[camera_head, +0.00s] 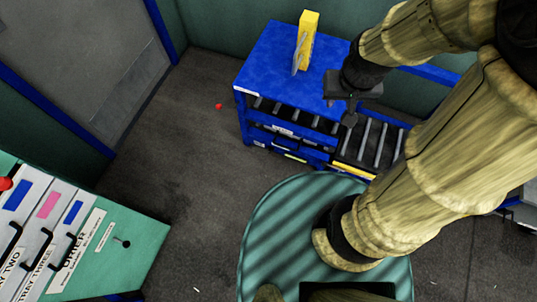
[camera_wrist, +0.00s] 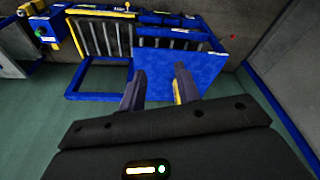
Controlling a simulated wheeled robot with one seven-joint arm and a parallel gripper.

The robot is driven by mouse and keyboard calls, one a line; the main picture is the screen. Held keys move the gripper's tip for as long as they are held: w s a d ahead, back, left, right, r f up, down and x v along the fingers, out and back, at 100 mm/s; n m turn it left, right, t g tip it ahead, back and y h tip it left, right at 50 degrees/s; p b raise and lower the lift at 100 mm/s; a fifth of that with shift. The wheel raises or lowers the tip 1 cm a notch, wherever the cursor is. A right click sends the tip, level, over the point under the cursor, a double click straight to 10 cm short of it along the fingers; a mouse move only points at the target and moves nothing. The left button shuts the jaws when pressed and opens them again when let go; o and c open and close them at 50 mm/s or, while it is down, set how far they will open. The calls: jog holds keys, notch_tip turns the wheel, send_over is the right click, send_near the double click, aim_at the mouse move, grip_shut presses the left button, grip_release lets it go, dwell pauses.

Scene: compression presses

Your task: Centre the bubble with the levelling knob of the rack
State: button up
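The blue rack (camera_head: 275,60) stands in the upper middle of the head view, with a flat top and grey rollers lower down. It also shows in the wrist view (camera_wrist: 180,65). I cannot make out its levelling knob or the bubble in either view. My gripper (camera_head: 350,116) is at the right front edge of the rack top in the head view; its height above it is unclear. In the wrist view my gripper (camera_wrist: 158,82) has its two fingers apart, with the blue top showing between them and nothing held.
A yellow upright block (camera_head: 308,38) stands on the rack top. Grey rollers (camera_head: 376,140) extend right of the rack. A small red thing (camera_head: 219,106) lies on the open floor. A green cabinet with labelled trays (camera_head: 138,240) stands at lower left.

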aim_at(270, 150)
jog(key=w+a+f+m+t+b, duration=0.1)
jog(key=w+a+f+b, duration=0.35)
jog(key=f+b, duration=0.35)
jog(key=w+a+f+m+t+b, duration=0.1)
jog(key=w+a+f+b, duration=0.35)
jog(key=f, duration=0.65)
jog(key=w+a+f+t+b, duration=0.1)
jog(key=w+a+f+b, duration=0.2)
jog(key=w+f+b, duration=0.5)
jog(key=w+a+f+m+t+b, duration=0.15)
jog(key=f+b, duration=0.25)
jog(key=f, duration=0.4)
jog(key=a+f+b, duration=0.3)
jog(key=f+b, duration=0.1)
jog(key=f, duration=0.3)
jog(key=w+a+f+t+b, duration=0.15)
jog(key=f+b, duration=0.25)
jog(key=f, duration=0.4)
jog(key=s+a+f+t+h+b, duration=0.2)
jog(key=f+b, duration=0.7)
jog(key=f, duration=0.6)
jog(key=s+a+f+t+h+b, duration=0.1)
jog(key=s+f+t+h+b, duration=0.1)
jog(key=f+b, duration=0.8)
jog(key=s+a+f+t+h+b, duration=0.2)
jog(key=f+b, duration=0.8)
jog(key=f, duration=1)
jog(key=s+t, duration=0.2)
jog(key=s, duration=0.2)
jog(key=shift+a, duration=0.3)
